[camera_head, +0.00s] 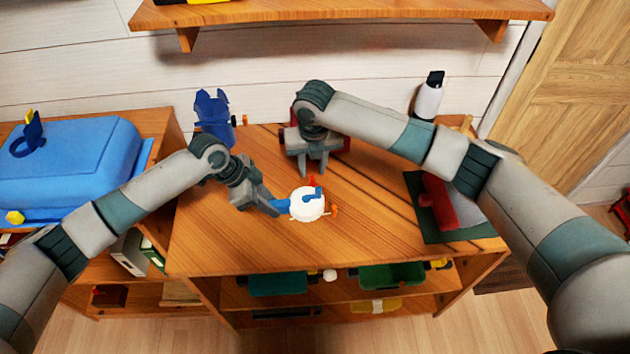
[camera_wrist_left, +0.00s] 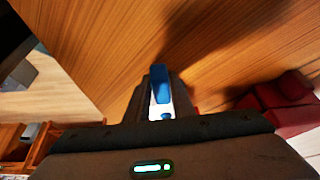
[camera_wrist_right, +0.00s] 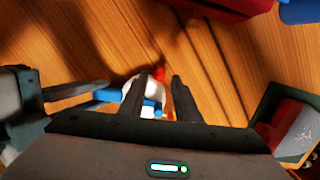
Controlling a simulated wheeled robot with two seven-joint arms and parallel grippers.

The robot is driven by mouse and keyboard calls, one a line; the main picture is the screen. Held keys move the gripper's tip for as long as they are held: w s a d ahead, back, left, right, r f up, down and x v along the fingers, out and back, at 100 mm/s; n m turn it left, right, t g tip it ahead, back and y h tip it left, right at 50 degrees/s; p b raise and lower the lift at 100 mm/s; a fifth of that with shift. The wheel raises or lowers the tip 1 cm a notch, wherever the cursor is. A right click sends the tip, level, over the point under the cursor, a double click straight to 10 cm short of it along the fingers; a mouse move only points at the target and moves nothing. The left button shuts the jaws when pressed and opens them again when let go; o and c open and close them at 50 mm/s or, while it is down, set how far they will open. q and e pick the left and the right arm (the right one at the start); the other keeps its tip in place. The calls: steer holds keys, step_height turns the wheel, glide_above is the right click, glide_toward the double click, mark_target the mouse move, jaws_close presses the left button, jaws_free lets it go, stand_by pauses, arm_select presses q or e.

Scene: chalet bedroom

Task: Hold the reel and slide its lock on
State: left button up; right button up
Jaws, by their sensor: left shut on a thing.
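The reel (camera_head: 309,208) is a white round body with a blue handle (camera_head: 281,205), a red tab (camera_head: 312,182) that may be the lock, and an orange knob (camera_head: 334,210). It is held over the wooden table. My left gripper (camera_head: 273,207) is shut on the blue handle, seen also in the left wrist view (camera_wrist_left: 160,85). My right gripper (camera_head: 313,168) is just behind the reel, its fingers apart and empty. In the right wrist view the white reel (camera_wrist_right: 152,92) and red tab (camera_wrist_right: 159,73) show beyond and between those fingers, which partly hide the reel.
A blue device (camera_head: 213,115) stands at the table's back left. A red thing (camera_head: 346,137) is partly hidden behind my right gripper. A white bottle (camera_head: 428,100) stands at the back right. A dark green mat (camera_head: 428,225) bears a red block (camera_head: 439,203). The table's front is clear.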

stand_by(0.3)
arm_select(q)
steer(key=o, duration=1)
steer(key=shift+o, duration=0.2)
steer(key=v, duration=1.2)
